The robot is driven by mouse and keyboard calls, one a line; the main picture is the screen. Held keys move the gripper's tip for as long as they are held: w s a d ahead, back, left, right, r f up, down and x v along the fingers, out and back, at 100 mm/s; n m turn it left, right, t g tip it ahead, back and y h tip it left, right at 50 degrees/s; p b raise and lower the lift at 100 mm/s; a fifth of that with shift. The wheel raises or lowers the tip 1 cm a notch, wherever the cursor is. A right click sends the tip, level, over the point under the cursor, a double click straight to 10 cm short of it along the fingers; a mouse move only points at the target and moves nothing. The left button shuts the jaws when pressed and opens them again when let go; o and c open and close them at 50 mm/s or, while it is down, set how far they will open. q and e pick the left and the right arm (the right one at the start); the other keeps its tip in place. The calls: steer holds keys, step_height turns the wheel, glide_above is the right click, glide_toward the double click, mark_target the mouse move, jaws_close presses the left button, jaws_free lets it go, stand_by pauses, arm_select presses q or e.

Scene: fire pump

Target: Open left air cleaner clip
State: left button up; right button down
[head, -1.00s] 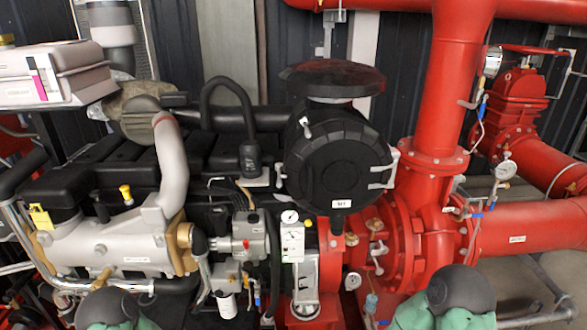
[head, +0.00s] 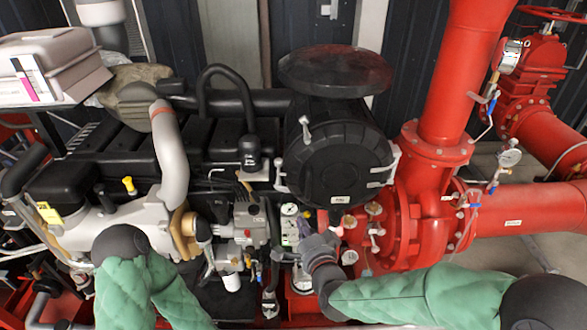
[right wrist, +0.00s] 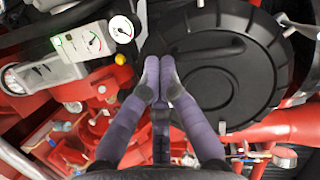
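The air cleaner (head: 335,165) is a black round canister with a ribbed end cover in the middle of the head view. Its left clip (head: 280,176) is a pale metal latch on the cover's left edge. Other clips sit at the upper left (head: 305,130) and right (head: 388,166). My right gripper (head: 318,250) is below the cover, apart from the left clip. In the right wrist view the gripper's purple fingers (right wrist: 160,78) have their tips together in front of the cover (right wrist: 215,65), with nothing seen between them. My left gripper is not visible; only its green-sleeved arm shows.
A gauge panel (head: 290,228) stands just left of my right gripper. Red pump piping (head: 440,150) is close on the right. A grey engine manifold (head: 140,215) and a black hose (head: 205,90) lie left of the cleaner.

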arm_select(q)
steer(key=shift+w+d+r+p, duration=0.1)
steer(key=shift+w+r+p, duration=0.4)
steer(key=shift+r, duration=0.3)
arm_select(e)
steer(key=shift+m+t, duration=0.5)
steer(key=r, duration=0.5)
steer(key=shift+w+a+r, duration=0.15)
steer(key=shift+w+r, duration=0.15)
steer(key=shift+r, duration=0.1)
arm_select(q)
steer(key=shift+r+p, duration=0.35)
arm_select(e)
glide_toward(279, 173)
steer(key=shift+w+d, duration=0.2)
steer(key=shift+w, duration=0.5)
steer(key=shift+w+d, duration=0.2)
steer(key=shift+w, duration=0.45)
steer(key=shift+w+d, duration=0.2)
steer(key=shift+w, duration=0.5)
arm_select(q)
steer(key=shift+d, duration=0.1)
arm_select(e)
steer(key=shift+a, duration=0.15)
